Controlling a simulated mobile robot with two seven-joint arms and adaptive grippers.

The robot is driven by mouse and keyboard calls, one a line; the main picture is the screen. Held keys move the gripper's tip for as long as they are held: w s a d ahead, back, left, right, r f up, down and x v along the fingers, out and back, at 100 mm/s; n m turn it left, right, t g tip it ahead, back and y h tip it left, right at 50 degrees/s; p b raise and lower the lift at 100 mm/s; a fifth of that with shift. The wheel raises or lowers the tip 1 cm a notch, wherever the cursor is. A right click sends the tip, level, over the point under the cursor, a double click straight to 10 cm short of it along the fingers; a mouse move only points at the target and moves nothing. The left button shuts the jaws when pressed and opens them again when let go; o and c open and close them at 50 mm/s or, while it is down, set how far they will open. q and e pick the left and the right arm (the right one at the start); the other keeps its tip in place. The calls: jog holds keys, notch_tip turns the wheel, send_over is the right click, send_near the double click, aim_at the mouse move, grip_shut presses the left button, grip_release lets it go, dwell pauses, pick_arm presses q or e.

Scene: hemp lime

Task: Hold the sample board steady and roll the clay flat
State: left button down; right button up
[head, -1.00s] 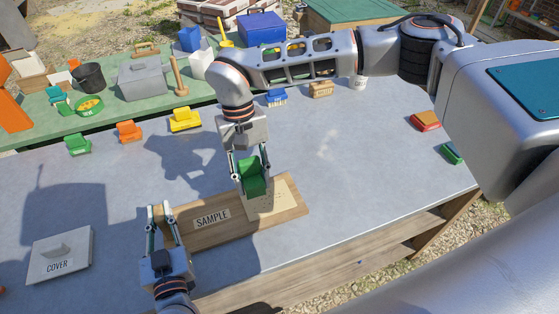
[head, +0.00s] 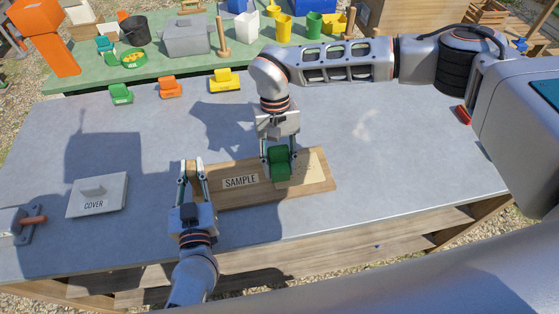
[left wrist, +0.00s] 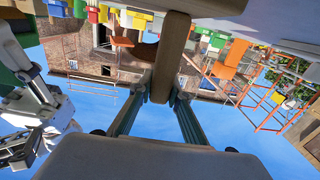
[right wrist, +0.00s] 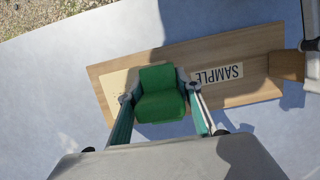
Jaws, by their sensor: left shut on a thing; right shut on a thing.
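The wooden sample board (head: 215,196) lies on the grey table with its SAMPLE label up. The pale clay patch (head: 312,166) lies flat on its right part, partly hidden by the green tool. My left gripper (head: 190,164) is shut on the board's left end; the left wrist view shows a wooden bar (left wrist: 172,52) between its fingers. My right gripper (head: 280,156) is shut on a blocky green tool (head: 279,164), which also shows in the right wrist view (right wrist: 160,92). The tool is over the clay's label-side part; I cannot tell whether it touches.
A grey COVER plate (head: 110,205) lies left of the board, with an orange-handled tool (head: 30,221) at the far left. Green, orange and yellow blocks (head: 225,80) line the back edge. A green table (head: 90,72) with containers stands behind. The tabletop around the board is clear.

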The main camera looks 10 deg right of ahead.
aim_at(300, 179)
jog(key=shift+f, duration=1.15)
dwell(0.8)
jog(key=shift+d, duration=0.1)
jog(key=shift+d, duration=1.05)
jog(key=shift+d+f, duration=0.25)
jog(key=shift+d, duration=1.05)
jog(key=shift+w+d+r, duration=0.1)
jog(key=shift+d+r, duration=0.1)
jog(key=shift+d, duration=1.3)
jog(key=shift+d+r, duration=0.2)
jog(key=shift+d, duration=1.3)
jog(key=shift+s+a+f, duration=0.1)
jog(key=shift+a+f, duration=0.1)
jog(key=shift+a, duration=1.15)
jog(key=shift+s+a+f, duration=0.1)
jog(key=shift+a+f, duration=0.05)
jog(key=shift+a, duration=1.15)
jog(key=shift+c, duration=0.4)
jog(key=shift+a+r, duration=0.2)
jog(key=shift+a, duration=2.6)
jog(key=shift+w, duration=0.2)
